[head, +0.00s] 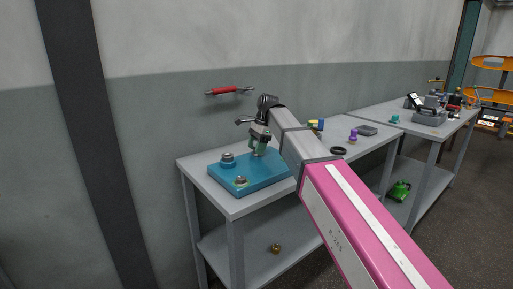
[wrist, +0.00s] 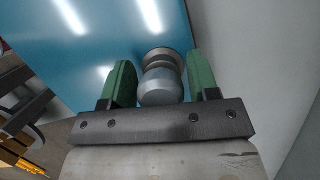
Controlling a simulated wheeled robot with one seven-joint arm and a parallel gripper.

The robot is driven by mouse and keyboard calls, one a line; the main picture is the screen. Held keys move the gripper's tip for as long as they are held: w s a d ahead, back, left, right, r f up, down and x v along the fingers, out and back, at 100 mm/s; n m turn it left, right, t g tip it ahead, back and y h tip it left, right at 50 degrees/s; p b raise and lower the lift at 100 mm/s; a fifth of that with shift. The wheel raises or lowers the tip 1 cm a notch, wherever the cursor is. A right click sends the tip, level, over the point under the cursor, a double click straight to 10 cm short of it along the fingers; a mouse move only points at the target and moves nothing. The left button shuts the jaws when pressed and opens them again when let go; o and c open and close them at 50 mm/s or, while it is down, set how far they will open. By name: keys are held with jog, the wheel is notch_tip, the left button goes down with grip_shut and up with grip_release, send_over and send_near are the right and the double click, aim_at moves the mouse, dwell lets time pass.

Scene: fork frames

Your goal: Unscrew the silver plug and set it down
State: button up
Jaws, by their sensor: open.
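A blue block (head: 250,176) lies on the near grey table, with metal fittings on its top. In the wrist view, the silver plug (wrist: 161,84) stands between the two green fingers of my gripper (wrist: 161,72), over the blue surface (wrist: 100,35). The gripper is open, with a narrow gap visible between the plug and each finger. In the head view, my gripper (head: 260,148) is over the back right part of the block, and the plug there is mostly hidden by the fingers.
Two more fittings stand on the block, one at the back left (head: 227,160) and one at the front (head: 241,182). A black ring (head: 338,150), a purple piece (head: 353,136) and a grey tray (head: 366,130) lie to the right. A brass piece (head: 275,248) is on the lower shelf.

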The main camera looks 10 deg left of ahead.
jog(key=shift+m, duration=0.6)
jog(key=shift+m+t, duration=0.3)
jog(key=shift+m, duration=0.6)
jog(key=shift+w+m+y, duration=0.1)
jog(key=shift+m+y, duration=0.2)
jog(key=shift+m, duration=0.5)
jog(key=shift+t, duration=0.3)
jog(key=shift+m, duration=0.9)
jog(key=shift+m+t, duration=0.4)
jog(key=shift+m, duration=0.4)
